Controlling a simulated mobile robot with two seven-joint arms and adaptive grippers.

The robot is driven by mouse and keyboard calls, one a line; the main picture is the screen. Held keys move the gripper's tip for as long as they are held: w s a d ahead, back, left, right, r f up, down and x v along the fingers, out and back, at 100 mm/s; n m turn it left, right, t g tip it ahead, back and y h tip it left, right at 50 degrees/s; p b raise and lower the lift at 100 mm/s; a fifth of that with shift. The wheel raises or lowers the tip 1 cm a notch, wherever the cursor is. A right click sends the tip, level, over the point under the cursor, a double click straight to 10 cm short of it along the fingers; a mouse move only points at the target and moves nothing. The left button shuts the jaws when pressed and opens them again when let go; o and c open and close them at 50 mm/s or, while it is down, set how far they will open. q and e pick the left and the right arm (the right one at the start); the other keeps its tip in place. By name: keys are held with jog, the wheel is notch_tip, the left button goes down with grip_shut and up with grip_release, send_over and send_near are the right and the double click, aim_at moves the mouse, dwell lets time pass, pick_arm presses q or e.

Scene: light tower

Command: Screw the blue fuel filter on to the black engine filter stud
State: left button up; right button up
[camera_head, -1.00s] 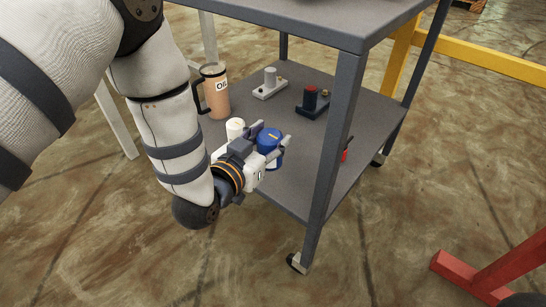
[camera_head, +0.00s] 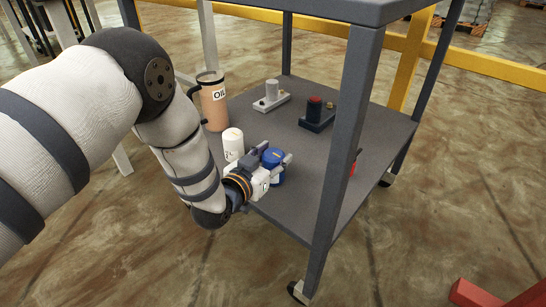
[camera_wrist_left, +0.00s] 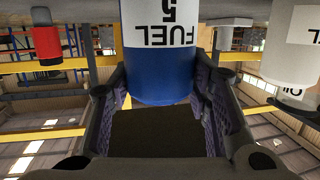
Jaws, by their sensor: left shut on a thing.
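The blue fuel filter (camera_head: 273,157) is at the near left part of the cart's lower shelf. My left gripper (camera_head: 277,152) is shut on it, a finger on each side. In the left wrist view the filter (camera_wrist_left: 158,78) shows upside down with its "FUEL 5" label, between the fingers (camera_wrist_left: 160,95). I cannot tell whether it touches the shelf. The black engine block (camera_head: 317,119) with a red-topped part stands farther back, apart from the filter. My right gripper is out of view.
A white filter (camera_head: 232,144) stands just left of my gripper. An oil jug (camera_head: 213,103) and a grey block with a grey cylinder (camera_head: 271,96) stand behind. The cart's front leg (camera_head: 346,150) and upper shelf (camera_head: 330,10) bound the space. The shelf's middle is clear.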

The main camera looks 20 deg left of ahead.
pick_arm(q)
jog(key=o, duration=1.4)
jog(key=shift+f, duration=0.1)
